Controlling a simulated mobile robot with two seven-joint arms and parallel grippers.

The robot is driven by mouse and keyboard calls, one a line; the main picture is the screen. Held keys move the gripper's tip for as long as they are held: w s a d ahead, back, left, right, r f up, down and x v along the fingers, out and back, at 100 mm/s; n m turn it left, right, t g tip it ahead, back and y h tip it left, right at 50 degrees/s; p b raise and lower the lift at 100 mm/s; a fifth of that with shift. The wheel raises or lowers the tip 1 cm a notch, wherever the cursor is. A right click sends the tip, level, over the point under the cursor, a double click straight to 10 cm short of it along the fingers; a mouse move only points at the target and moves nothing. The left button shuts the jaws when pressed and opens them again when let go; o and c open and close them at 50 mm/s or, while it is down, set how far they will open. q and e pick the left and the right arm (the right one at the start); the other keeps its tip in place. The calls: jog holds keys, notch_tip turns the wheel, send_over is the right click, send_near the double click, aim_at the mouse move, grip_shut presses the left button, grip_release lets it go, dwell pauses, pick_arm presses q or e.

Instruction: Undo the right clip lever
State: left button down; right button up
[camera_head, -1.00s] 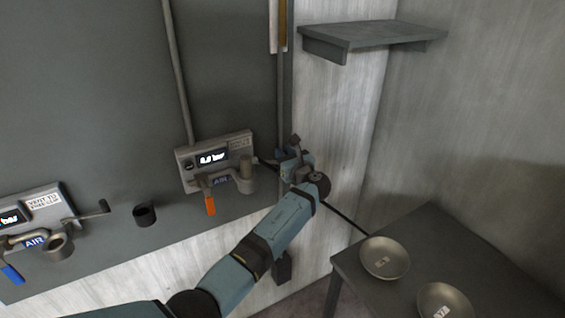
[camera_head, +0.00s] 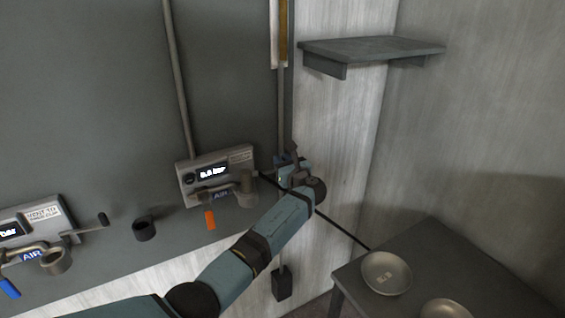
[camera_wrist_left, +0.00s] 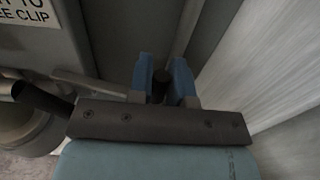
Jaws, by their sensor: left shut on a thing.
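The right clip unit (camera_head: 217,178) is a grey box with a lit pressure display, fixed to the dark panel. Its clip lever (camera_wrist_left: 92,86) shows in the left wrist view as a grey bar running right to my fingers. My left gripper (camera_head: 287,163) is just right of the unit. In the left wrist view its blue fingers (camera_wrist_left: 163,80) are shut on a dark knob (camera_wrist_left: 160,88), which appears to be the lever's end. The lever is mostly hidden in the head view. My right gripper is not in view.
An orange handle (camera_head: 210,220) hangs below the right unit. A second unit (camera_head: 35,228) with a blue handle (camera_head: 9,289) is at left. A thin black rod (camera_head: 343,233) runs behind my gripper. Metal bowls (camera_head: 386,273) sit on a table (camera_head: 425,248); a shelf (camera_head: 370,47) is above.

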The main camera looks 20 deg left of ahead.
pick_arm(q)
jog(key=c, duration=1.1)
grip_release()
jog(key=shift+w, duration=0.1)
jog(key=b+v, duration=0.1)
jog(key=v, duration=1.2)
jog(key=shift+s+d, duration=0.25)
jog(key=shift+s, duration=0.1)
